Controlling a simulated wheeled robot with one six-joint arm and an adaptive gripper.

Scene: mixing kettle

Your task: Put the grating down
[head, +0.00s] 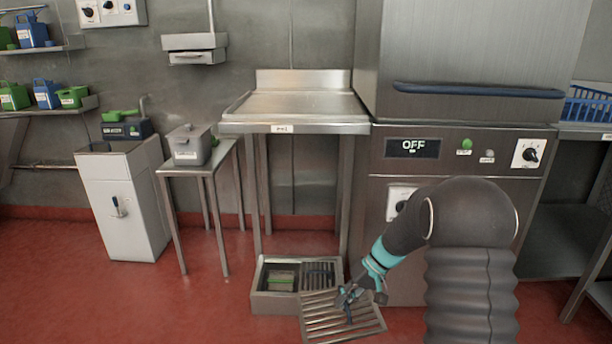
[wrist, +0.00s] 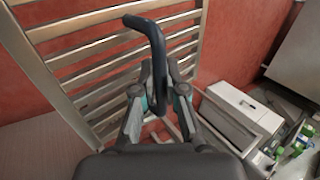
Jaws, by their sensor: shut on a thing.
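The grating (head: 322,327) is a metal frame of parallel slats with a dark hooked handle. My gripper (head: 350,296) is shut on the handle (wrist: 158,68) in the wrist view. The grating (wrist: 92,50) appears there in front of the fingers, with red floor showing between its slats. In the head view it is in front of the floor drain box (head: 275,303) and overlaps its front right corner. I cannot tell whether the grating touches the floor. A second slatted piece (head: 318,275) covers the right part of the box; the left part is open.
A steel table (head: 296,106) stands above the box, its legs around it. A big machine with an "OFF" display (head: 412,148) stands at right. A small table with a grey container (head: 188,146) and a white cabinet (head: 122,205) stand left. Red floor (head: 190,300) is clear at front left.

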